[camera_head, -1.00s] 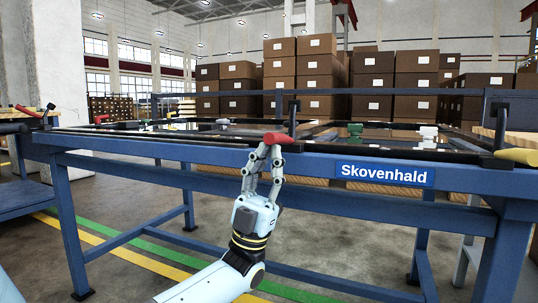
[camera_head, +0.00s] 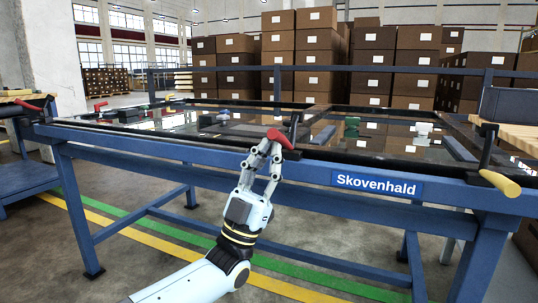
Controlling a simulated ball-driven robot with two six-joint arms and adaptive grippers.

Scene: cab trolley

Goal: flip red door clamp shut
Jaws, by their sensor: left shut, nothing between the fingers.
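The red door clamp (camera_head: 280,138) sits at the front edge of the blue trolley (camera_head: 250,150), near its middle. Its red handle slants down to the right, and a black upright bar stands beside it. My left gripper (camera_head: 268,151) is shut and empty, with its fingertips just below and left of the red handle. They look close to or touching it; I cannot tell which. The fingers partly hide the clamp's base. My right gripper is out of view.
A yellow-handled clamp (camera_head: 500,182) stands at the trolley's right front corner. The name plate (camera_head: 377,184) is right of my gripper. Dark reflective panels and small items lie on the trolley top. Stacked cartons (camera_head: 310,60) stand behind. A second blue bench (camera_head: 25,180) is at the left.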

